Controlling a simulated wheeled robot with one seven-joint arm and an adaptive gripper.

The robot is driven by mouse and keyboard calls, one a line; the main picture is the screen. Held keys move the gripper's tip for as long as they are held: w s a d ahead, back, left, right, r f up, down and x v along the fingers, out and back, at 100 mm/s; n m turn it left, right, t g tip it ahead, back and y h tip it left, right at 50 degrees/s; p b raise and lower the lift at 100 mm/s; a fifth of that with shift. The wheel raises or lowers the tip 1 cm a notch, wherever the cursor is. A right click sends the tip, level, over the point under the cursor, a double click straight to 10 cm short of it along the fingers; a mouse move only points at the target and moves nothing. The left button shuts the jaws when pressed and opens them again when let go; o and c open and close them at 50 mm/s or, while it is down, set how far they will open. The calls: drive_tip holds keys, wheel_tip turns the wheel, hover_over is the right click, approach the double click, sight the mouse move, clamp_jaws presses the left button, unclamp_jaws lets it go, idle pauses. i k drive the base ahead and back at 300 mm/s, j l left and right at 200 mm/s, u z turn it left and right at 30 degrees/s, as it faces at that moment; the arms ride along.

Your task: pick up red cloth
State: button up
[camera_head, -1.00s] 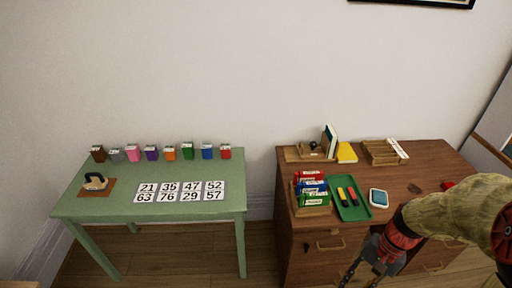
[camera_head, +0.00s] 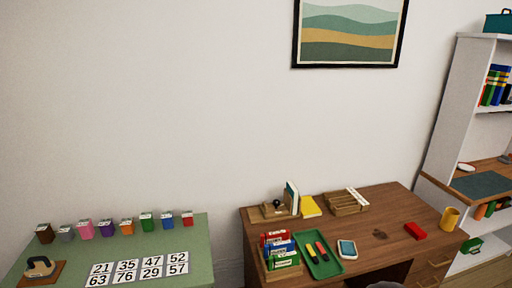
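A small folded red item (camera_head: 415,231), which looks like the red cloth, lies on the right part of the brown desk (camera_head: 385,212). It is near the desk's right front edge, with bare wood around it. My gripper is not in view, so I cannot see whether it is open or shut.
A green table (camera_head: 200,245) stands left, a shelf (camera_head: 440,150) right. A pale shape shows at the bottom edge.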

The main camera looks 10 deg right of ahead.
sight(412, 228)
drive_tip(key=z, duration=1.55)
